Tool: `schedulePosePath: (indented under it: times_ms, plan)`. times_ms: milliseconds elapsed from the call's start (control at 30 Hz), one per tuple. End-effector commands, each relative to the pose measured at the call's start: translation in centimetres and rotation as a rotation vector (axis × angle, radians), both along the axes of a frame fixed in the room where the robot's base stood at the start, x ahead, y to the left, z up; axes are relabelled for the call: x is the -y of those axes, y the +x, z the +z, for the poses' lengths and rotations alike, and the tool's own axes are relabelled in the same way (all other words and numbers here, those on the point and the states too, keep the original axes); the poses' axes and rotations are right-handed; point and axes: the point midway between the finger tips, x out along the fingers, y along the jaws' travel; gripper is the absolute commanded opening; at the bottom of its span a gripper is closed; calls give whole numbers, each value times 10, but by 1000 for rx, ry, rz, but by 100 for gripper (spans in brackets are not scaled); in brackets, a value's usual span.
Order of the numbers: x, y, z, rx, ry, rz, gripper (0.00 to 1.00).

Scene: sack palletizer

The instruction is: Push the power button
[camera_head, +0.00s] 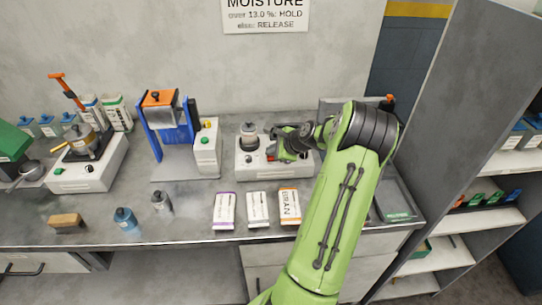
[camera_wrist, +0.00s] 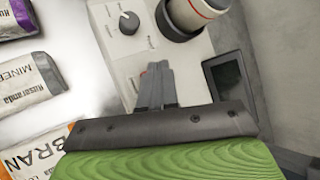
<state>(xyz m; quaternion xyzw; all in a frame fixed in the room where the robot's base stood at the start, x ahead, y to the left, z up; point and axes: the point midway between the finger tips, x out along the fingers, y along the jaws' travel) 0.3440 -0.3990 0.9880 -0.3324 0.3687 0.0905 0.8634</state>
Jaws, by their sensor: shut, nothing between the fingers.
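My gripper (camera_head: 274,154) is over the white bench device (camera_head: 246,170) in the middle of the workbench. In the wrist view my gripper (camera_wrist: 157,72) is shut and empty, its fingertips close over the device's pale top panel (camera_wrist: 118,50). I cannot tell whether they touch it. A dark knob (camera_wrist: 129,22) is beside the fingertips, and a cup-like vessel (camera_wrist: 193,12) stands on the device. A dark display (camera_wrist: 226,75) lies to the right. No power button shows clearly; the fingers hide part of the panel.
A blue press (camera_head: 168,128) with a white control box (camera_head: 205,150) stands left. Another white device (camera_head: 88,172) is farther left. Grey shelving (camera_head: 440,140) bounds the right side.

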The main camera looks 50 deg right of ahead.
Motion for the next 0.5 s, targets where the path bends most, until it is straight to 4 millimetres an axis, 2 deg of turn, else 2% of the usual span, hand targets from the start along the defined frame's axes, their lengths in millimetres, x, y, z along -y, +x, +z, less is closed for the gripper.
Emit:
schedulePosePath:
  times_ms: [333, 500]
  plan:
    - [0, 0, 0, 0, 0, 0, 0]
    - [0, 0, -7, -1, 1, 0, 0]
